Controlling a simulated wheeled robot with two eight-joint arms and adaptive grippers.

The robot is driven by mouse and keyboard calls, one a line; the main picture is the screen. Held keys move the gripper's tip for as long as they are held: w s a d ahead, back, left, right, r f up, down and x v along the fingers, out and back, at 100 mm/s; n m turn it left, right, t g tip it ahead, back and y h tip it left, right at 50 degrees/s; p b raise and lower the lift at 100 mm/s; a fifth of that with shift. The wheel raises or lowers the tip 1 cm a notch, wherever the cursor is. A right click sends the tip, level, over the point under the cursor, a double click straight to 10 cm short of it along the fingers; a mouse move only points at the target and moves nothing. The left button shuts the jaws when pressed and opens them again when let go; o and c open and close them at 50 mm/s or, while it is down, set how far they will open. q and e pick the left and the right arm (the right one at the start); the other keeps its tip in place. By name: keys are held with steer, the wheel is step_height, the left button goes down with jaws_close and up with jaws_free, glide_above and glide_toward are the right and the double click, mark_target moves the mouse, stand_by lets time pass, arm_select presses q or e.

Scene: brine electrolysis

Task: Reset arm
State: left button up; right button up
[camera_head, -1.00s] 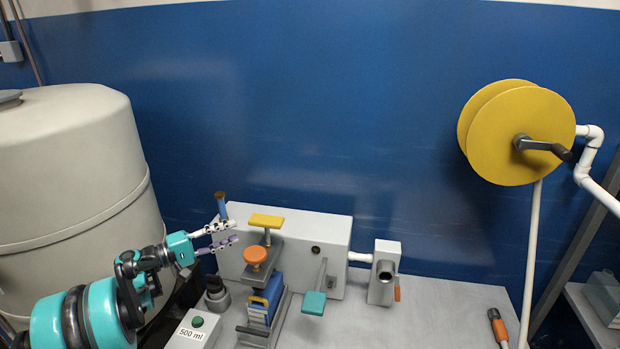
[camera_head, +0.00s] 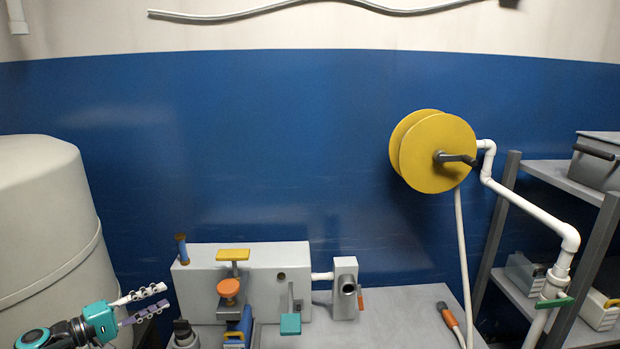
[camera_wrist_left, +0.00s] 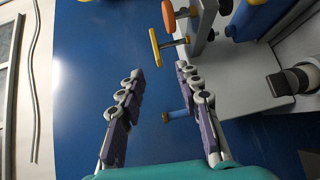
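My left gripper (camera_head: 150,303) is at the lower left of the head view, in front of the large beige tank and left of the grey machine (camera_head: 255,283). Its two fingers are spread apart with nothing between them. In the left wrist view the open fingers (camera_wrist_left: 163,100) point toward the blue wall. A small blue post with a brown cap (camera_head: 182,249) on the machine's left end shows near the right finger in the wrist view (camera_wrist_left: 178,114), beyond the fingers. My right gripper is not in view.
The beige tank (camera_head: 45,215) stands at the left. The machine carries a yellow handle (camera_head: 233,255), an orange knob (camera_head: 229,288) and a teal lever (camera_head: 290,323). A yellow reel (camera_head: 438,153) hangs on the wall. An orange-tipped hose end (camera_head: 449,316) lies on the bench's right. Shelves (camera_head: 570,181) stand far right.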

arm_select(q)
steer(key=s+d+f+m+g+y, duration=0.2)
steer(key=s+d+g, duration=0.15)
steer(key=d, duration=0.55)
steer(key=s+d+f+m+g+y, duration=0.1)
steer(key=s+d+f+g+y, duration=0.15)
steer(key=s+d, duration=0.45)
steer(key=s+d+f+m+y, duration=0.2)
steer(key=s+m+y, duration=0.1)
steer(key=s, duration=0.4)
steer(key=s+d+f+m+y, duration=0.2)
steer(key=s+f+m+y, duration=0.1)
steer(key=s, duration=0.4)
steer(key=shift+s+d+f+t+y, duration=0.25)
steer(key=shift+s+d+t+y, duration=0.05)
steer(key=shift+s+y, duration=0.15)
